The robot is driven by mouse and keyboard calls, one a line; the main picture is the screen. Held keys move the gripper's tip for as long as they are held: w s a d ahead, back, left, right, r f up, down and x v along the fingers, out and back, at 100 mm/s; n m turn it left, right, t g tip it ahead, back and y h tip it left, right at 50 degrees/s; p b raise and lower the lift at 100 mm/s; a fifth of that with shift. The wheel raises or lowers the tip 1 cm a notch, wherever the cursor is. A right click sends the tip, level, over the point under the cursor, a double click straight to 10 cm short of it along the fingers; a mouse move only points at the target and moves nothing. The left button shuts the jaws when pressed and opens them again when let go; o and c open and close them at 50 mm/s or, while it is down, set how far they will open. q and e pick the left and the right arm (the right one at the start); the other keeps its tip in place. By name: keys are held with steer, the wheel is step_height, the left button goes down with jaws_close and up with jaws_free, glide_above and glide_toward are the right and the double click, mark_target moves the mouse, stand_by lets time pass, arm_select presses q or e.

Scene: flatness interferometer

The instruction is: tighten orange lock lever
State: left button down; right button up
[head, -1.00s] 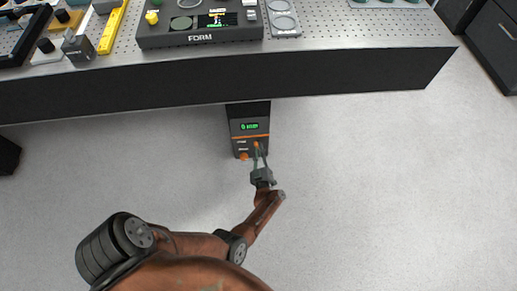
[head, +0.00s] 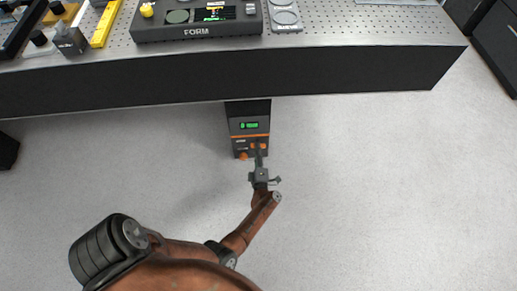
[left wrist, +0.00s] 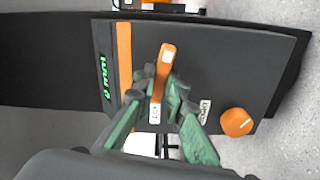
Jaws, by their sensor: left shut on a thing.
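The orange lock lever (left wrist: 165,62) stands out from the dark front face of a control box in the left wrist view. Its tip points up in that picture, and a small white label lies near its lower end. My left gripper (left wrist: 162,92) is shut on the lever, with one grey-green finger on each side. In the head view the left gripper (head: 259,153) is at the lower front of the box (head: 248,112). The fingers hide part of the lever there. My right gripper is not in view.
An orange round knob (left wrist: 237,122) is on the same face, right of the fingers. The box has an orange stripe (left wrist: 125,65) and a lit green display (head: 250,125). It sits under the bench edge (head: 350,97). The floor around is clear.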

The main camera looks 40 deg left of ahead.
arm_select(q)
steer(key=shift+a+r+n, duration=0.2)
steer(key=shift+a+n, duration=0.15)
steer(key=shift+n, duration=0.55)
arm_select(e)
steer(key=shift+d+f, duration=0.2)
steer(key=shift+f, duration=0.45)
arm_select(q)
steer(key=c, duration=2)
jaws_free()
steer(key=shift+o, duration=0.2)
steer(key=shift+f, duration=0.1)
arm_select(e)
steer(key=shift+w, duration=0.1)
arm_select(q)
steer(key=shift+d+f, duration=0.1)
steer(key=shift+d, duration=0.1)
